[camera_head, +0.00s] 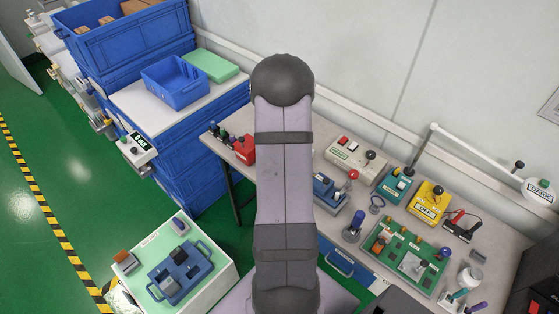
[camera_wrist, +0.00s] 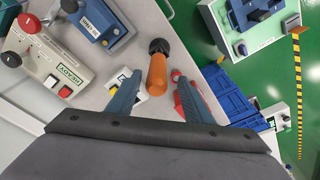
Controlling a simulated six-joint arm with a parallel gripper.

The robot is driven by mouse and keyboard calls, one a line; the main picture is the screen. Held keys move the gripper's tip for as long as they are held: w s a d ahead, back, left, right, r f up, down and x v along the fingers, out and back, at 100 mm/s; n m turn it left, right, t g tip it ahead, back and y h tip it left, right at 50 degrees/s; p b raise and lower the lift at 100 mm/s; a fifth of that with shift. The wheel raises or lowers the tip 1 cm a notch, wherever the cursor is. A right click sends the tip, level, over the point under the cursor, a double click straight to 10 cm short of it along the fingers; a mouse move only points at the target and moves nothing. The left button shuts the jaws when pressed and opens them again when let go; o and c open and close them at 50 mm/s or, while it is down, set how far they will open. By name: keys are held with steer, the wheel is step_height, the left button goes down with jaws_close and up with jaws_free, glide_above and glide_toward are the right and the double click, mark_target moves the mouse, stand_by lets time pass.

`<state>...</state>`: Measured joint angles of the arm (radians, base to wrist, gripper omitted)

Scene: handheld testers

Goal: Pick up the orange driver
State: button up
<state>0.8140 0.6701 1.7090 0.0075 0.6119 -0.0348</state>
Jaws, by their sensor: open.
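The orange driver (camera_wrist: 156,73) shows in the wrist view as an orange handle with a black round end (camera_wrist: 158,46). Its lower part is hard to make out. My gripper (camera_wrist: 157,76) is open, with one finger on each side of the orange handle as seen in this view. A gap shows between the handle and each finger; I cannot tell how far the fingers are from it in depth. In the head view my arm covers the driver and the gripper.
Beside the driver stand a grey READY box (camera_wrist: 62,80), a blue tester (camera_wrist: 95,20) and a red object (camera_wrist: 180,108) by the right finger. In the head view, a yellow tester (camera_head: 428,203) and a green board (camera_head: 405,250) are on the bench to the right.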

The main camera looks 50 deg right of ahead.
steer(key=f+p, duration=0.2)
steer(key=f, duration=0.1)
steer(key=shift+d+f, duration=0.1)
steer(key=shift+d, duration=0.2)
steer(key=shift+d+f, duration=0.1)
steer(key=shift+f, duration=0.8)
jaws_close()
